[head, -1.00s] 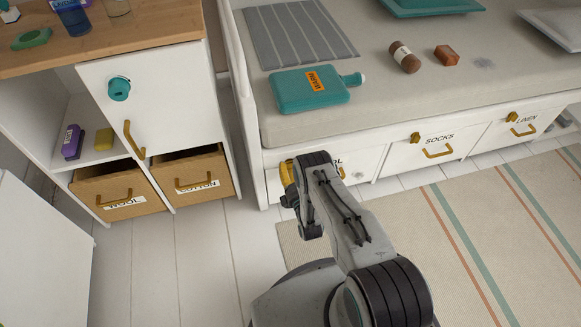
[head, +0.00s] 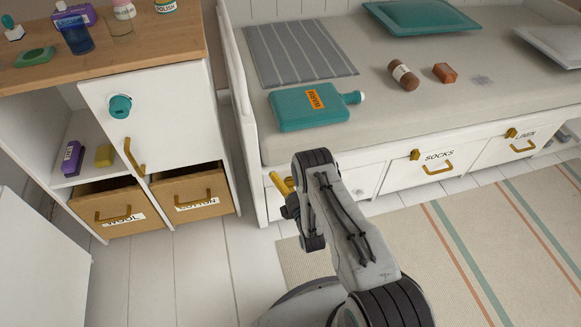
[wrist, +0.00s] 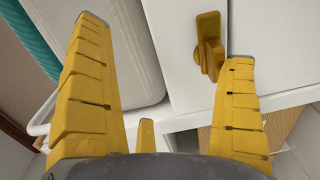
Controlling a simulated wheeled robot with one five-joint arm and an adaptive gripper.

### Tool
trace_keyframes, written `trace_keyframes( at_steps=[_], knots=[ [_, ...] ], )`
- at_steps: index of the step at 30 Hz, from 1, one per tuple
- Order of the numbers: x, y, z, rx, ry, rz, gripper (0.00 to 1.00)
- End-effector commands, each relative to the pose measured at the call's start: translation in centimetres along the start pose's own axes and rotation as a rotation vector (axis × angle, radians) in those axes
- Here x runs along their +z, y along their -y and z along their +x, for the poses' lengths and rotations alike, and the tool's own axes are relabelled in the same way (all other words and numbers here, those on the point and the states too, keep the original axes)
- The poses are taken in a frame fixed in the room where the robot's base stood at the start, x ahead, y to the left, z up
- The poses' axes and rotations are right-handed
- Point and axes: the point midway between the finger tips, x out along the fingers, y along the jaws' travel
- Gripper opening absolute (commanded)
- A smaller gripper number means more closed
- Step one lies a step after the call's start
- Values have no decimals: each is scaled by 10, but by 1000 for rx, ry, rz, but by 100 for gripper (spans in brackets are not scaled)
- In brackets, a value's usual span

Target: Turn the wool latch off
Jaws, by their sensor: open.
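The left drawer front (head: 362,180) under the bed is white and partly hidden behind my arm in the head view; its label is covered now. In the wrist view a yellow latch (wrist: 208,46) sits on a white panel, between my fingertips but nearer the right finger. It stands roughly upright in that picture, and no grip on it shows. My gripper (wrist: 165,40) is open, with two yellow fingers spread apart. In the head view my gripper (head: 282,184) is in front of the left end of the bed's drawer row.
Drawers labelled SOCKS (head: 432,164) and LINEN (head: 519,142) have their own yellow latches. A box labelled WOOL (head: 118,215) sits low in the cabinet at left, beside a COTTON box (head: 194,196). A teal bottle (head: 308,107) lies on the bed above. The striped rug (head: 455,235) is clear.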

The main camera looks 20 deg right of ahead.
Motion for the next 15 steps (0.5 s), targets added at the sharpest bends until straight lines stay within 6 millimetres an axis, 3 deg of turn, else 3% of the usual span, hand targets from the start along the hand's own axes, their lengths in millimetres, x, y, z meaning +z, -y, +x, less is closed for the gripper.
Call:
trace_keyframes(
  at_steps=[1,5,6,7,15],
  knots=[
    [0,-24,6,46,1,0,74],
    [0,-39,6,49,1,0,74],
    [0,-43,6,50,0,0,55],
    [0,-44,6,49,0,-1,45],
    [0,-51,4,38,0,0,45]
  ],
)
